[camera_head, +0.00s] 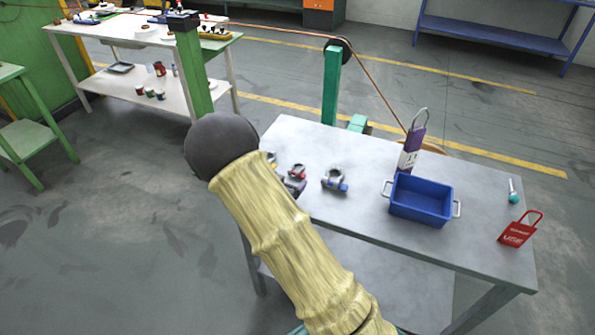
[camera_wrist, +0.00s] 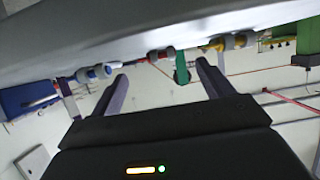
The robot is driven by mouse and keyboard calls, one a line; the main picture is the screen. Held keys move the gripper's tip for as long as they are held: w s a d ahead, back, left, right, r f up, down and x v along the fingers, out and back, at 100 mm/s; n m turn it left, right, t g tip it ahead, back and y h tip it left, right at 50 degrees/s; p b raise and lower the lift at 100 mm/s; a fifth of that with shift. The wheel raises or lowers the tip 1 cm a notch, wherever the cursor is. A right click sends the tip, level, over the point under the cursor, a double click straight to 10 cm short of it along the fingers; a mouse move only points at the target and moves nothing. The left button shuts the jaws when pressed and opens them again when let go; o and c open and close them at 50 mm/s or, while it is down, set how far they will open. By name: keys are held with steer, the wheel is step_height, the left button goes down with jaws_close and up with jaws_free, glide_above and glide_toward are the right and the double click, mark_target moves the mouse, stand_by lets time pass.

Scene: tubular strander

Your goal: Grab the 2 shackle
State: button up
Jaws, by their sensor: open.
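Several shackles lie on the grey table's left part in the head view. One grey shackle with a blue pin (camera_head: 335,180) lies apart, to the right. A red-marked shackle (camera_head: 297,171) and a bluish-purple one (camera_head: 293,186) lie close together, and a yellow-marked one (camera_head: 271,157) is partly hidden by my arm. The wrist view shows a blue-pinned shackle (camera_wrist: 93,73), a red one (camera_wrist: 160,54) and a yellow one (camera_wrist: 229,42) in a tilted row beyond the fingers. My gripper (camera_wrist: 161,73) is open and empty. I cannot read a number on any shackle.
The table (camera_head: 375,222) also holds a blue bin (camera_head: 421,200), a purple-and-white padlock-like item (camera_head: 410,155), a red tag (camera_head: 520,230) and a teal-handled tool (camera_head: 513,191). A green post (camera_head: 331,85) stands behind. The table's front middle is clear.

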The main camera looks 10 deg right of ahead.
mark_target(295, 174)
steer(key=p+x, duration=0.1)
steer(key=x, duration=0.4)
steer(key=shift+d+r, duration=0.1)
steer(key=shift+d, duration=0.15)
stand_by(0.5)
steer(key=c, duration=1.2)
steer(key=shift+o, duration=0.2)
step_height(295, 174, up, 10)
